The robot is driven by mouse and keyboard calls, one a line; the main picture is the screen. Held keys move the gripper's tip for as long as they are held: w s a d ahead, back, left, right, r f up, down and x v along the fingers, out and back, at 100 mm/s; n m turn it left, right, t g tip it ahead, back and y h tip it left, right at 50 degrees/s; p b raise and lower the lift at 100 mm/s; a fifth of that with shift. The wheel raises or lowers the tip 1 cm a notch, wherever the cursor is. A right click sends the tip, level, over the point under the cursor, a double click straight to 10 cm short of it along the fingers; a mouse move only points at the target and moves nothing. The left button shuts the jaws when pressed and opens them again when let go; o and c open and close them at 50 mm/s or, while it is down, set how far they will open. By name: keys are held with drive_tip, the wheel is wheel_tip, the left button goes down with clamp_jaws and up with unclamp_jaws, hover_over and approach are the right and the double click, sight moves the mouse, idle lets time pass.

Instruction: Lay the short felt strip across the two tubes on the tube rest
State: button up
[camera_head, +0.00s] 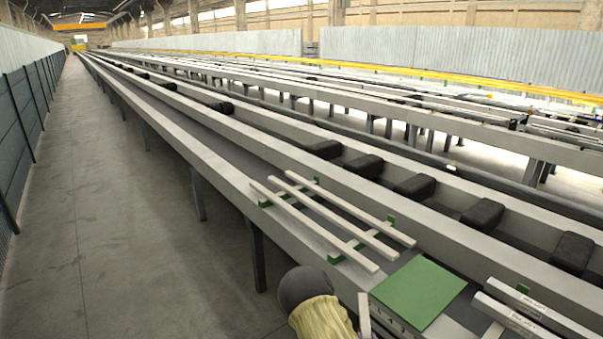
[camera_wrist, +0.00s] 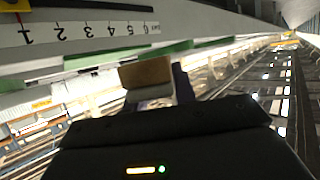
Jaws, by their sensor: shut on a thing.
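Long pale tubes (camera_head: 315,226) lie side by side on the green tube rest (camera_head: 336,258), on the near side of the runout table in the head view. My gripper (camera_wrist: 150,85) shows in the wrist view, shut on a short piece with a tan top and an off-white lower part (camera_wrist: 146,72). It looks like the felt strip, but most of it is hidden by my gripper's dark body. An upright pale piece (camera_head: 364,315) shows beside the green-topped stand at the bottom of the head view; I cannot tell whether it is the same piece.
A green-topped stand (camera_head: 418,292) sits right of the tubes. Two labelled pale bars (camera_head: 527,303) lie farther right. A numbered scale (camera_wrist: 85,32) shows close up in the wrist view. Black blocks (camera_head: 415,187) line the channel behind. The aisle (camera_head: 120,220) at left is clear.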

drive_tip(key=s+a, duration=0.1)
drive_tip(key=s+a+n+y, duration=0.1)
drive_tip(key=a, duration=0.1)
drive_tip(key=shift+r, duration=0.2)
drive_tip(key=s+f, duration=0.4)
drive_tip(key=f, duration=0.1)
drive_tip(key=shift+f, duration=0.25)
idle(0.5)
drive_tip(key=shift+d, duration=0.1)
idle(0.5)
drive_tip(key=shift+s, duration=0.15)
idle(1.4)
